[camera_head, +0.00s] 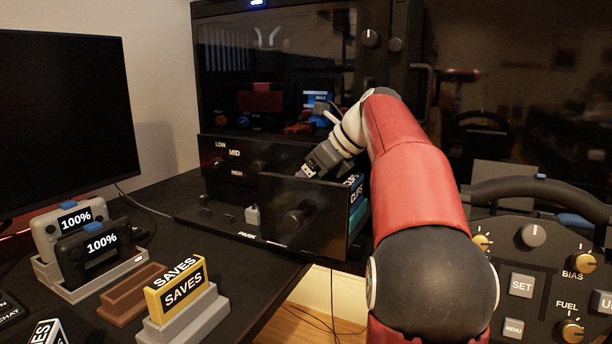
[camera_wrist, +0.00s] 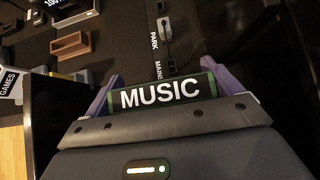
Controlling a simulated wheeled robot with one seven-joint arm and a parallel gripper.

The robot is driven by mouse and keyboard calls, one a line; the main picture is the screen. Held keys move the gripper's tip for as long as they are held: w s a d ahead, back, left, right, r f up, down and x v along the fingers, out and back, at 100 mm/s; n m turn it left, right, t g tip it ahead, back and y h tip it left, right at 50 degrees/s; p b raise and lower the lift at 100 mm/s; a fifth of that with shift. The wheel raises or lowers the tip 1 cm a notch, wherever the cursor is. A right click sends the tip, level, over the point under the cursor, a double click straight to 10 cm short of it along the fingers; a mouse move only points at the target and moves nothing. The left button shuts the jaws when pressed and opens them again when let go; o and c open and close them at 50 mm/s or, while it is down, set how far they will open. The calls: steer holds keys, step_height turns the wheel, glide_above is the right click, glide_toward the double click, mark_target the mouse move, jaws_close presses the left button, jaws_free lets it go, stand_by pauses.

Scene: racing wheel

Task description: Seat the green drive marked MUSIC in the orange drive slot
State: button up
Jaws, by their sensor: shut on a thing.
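My gripper (camera_head: 309,170) is above the open drawer in the head view, its fingertips pointing down and left. In the wrist view my gripper (camera_wrist: 160,88) is shut on the green drive (camera_wrist: 158,94), with a purple finger at each end and its white MUSIC label facing the camera. In the head view I cannot make out the held drive. The empty orange-brown slot (camera_head: 133,291) lies on the desk at lower left, between the grey controller dock and the yellow SAVES drive; it also shows in the wrist view (camera_wrist: 71,43).
The open drawer (camera_head: 299,214) juts out, with a blue CLIPS drive (camera_head: 354,187) inside. A yellow SAVES drive (camera_head: 177,288) stands in a grey holder. Two controllers (camera_head: 85,236) sit in a dock. A monitor (camera_head: 62,122) stands left; a steering wheel (camera_head: 541,194) is at right.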

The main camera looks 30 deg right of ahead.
mark_target(356, 197)
steer(key=shift+f+b, duration=0.35)
steer(key=shift+f, duration=0.35)
steer(key=o, duration=0.8)
steer(key=shift+f, duration=0.1)
steer(key=shift+o, duration=0.2)
steer(key=s+d, duration=0.3)
steer(key=shift+s+r, duration=0.25)
steer(key=shift+s, duration=0.1)
steer(key=shift+s+a, duration=0.1)
steer(key=shift+s, duration=0.05)
steer(key=s+d, duration=0.1)
steer(key=s, duration=0.1)
steer(key=s+d, duration=0.4)
steer(key=shift+s+d+r, duration=0.1)
steer(key=shift+s+r, duration=0.1)
steer(key=shift+s, duration=0.2)
steer(key=shift+w+r, duration=0.1)
steer(key=shift+w, duration=0.2)
